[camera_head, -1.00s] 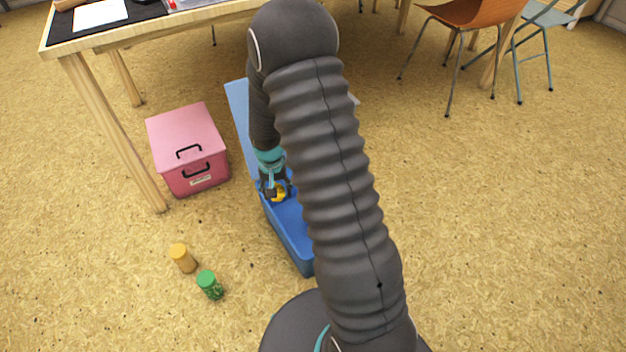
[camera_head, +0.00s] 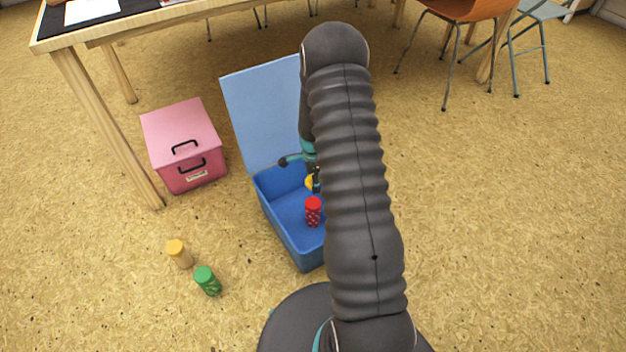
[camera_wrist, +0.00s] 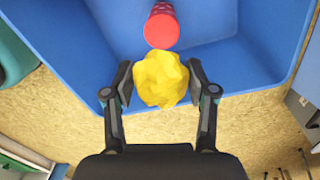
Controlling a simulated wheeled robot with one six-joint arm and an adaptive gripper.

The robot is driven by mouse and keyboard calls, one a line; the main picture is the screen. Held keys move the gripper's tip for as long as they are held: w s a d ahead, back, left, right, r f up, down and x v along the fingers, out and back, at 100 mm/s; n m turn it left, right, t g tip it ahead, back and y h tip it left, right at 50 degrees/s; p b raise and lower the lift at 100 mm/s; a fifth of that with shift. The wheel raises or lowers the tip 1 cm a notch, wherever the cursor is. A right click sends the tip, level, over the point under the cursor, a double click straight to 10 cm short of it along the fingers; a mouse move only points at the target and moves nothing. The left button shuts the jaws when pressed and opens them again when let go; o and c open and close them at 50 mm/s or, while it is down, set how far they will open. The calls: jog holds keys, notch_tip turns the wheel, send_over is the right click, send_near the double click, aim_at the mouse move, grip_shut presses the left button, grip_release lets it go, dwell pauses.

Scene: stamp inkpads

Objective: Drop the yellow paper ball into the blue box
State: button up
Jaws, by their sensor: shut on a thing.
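The yellow paper ball (camera_wrist: 160,80) is crumpled and sits between the two fingers of my gripper (camera_wrist: 160,87) in the wrist view. The gripper is shut on it. In the head view, a bit of the ball (camera_head: 309,183) shows beside the gripper (camera_head: 315,182), partly hidden by my arm. The blue box (camera_head: 285,232) stands open on the floor with its lid (camera_head: 262,110) raised at the back. The gripper and ball are over the box's opening in the head view. The right part of the box is hidden behind my arm.
A red-capped jar (camera_head: 313,212) stands inside the blue box, also seen in the wrist view (camera_wrist: 161,30). A pink box (camera_head: 182,145) stands to the left. A yellow jar (camera_head: 179,254) and a green jar (camera_head: 208,281) stand on the floor in front. A table (camera_head: 130,32) is behind.

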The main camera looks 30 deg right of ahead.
jog(key=shift+f+b, duration=1.1)
jog(key=shift+f, duration=1.5)
jog(key=o, duration=0.8)
jog(key=shift+r, duration=0.1)
notch_tip(320, 180, up, 12)
jog(key=shift+w+f, duration=0.1)
jog(key=shift+w, duration=0.05)
